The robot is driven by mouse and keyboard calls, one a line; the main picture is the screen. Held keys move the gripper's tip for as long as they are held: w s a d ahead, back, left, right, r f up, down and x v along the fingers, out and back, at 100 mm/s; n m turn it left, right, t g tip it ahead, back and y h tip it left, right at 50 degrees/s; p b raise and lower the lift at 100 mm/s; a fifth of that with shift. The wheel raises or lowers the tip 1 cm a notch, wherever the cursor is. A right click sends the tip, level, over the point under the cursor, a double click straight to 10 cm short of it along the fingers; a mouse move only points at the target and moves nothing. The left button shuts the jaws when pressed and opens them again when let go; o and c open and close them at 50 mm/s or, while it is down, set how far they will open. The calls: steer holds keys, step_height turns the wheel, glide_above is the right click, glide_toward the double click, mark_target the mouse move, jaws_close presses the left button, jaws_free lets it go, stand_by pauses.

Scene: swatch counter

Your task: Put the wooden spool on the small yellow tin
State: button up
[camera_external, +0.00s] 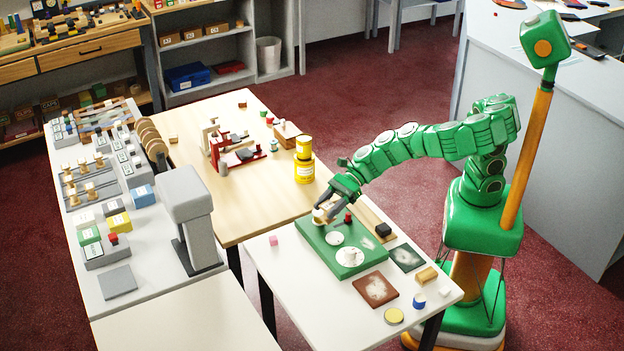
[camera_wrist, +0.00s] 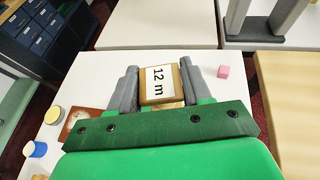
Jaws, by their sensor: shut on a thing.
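A small yellow tin (camera_external: 304,146) stands on top of a larger yellow tin (camera_external: 304,170) at the right edge of the wooden table, beyond my gripper. A low, round yellow piece (camera_external: 394,316) lies near the white table's front edge.
White round pieces (camera_external: 350,257) and a red-topped piece (camera_external: 348,217) are on the green board. A pink cube (camera_external: 273,240) is to its left; a brown swatch (camera_external: 375,289) and a blue-and-white cylinder (camera_external: 419,301) are in front. A red device (camera_external: 223,150) stands left of the tins.

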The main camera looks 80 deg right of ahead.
steer(key=w+d+r, duration=0.5)
steer(key=d, duration=0.5)
steer(key=d+r+m+t+h, duration=0.1)
steer(key=d+r, duration=0.2)
steer(key=d, duration=0.7)
steer(key=d+r+m+t, duration=0.1)
steer(key=d+r, duration=0.2)
steer(key=d, duration=0.7)
steer(key=d+r+m+h, duration=0.1)
steer(key=d+r, duration=0.2)
steer(key=d, duration=0.7)
glide_above(304, 137)
steer(key=shift+a+f, duration=0.2)
steer(key=shift+f, duration=6.25)
steer(key=shift+f, duration=0.1)
